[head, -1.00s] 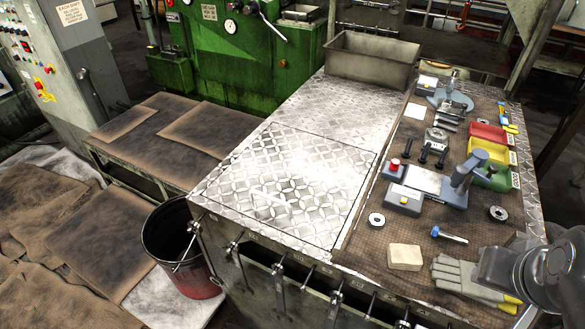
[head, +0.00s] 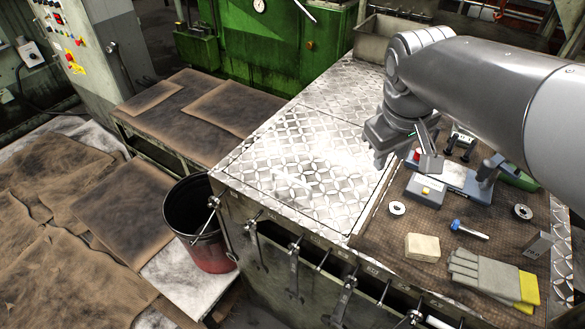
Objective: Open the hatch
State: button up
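The hatch (head: 330,140) is a square diamond-plate panel set flush in the top of the metal bench, with a thin dark seam around it. It lies flat and closed. A pale raised handle (head: 290,188) seems to lie near its front left, partly lost in glare. My gripper (head: 404,165) hangs over the hatch's right edge and the mat beside it, apart from the handle. Its two fingers are spread with nothing between them. My arm hides the back right of the bench.
Tools hang along the bench front. A black and red bucket (head: 205,225) stands to the left.

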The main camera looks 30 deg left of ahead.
jog(key=a+f+n, duration=0.2)
jog(key=a+n, duration=0.1)
jog(key=a, duration=0.7)
jog(key=n+g, duration=0.1)
jog(key=n, duration=0.3)
send_near(291, 178)
jog(key=f, duration=0.2)
jog(key=w+f, duration=0.1)
jog(key=f, duration=0.4)
jog(key=shift+w+a+f, duration=0.25)
jog(key=shift+f, duration=0.1)
jog(key=shift+c, duration=0.3)
grip_shut()
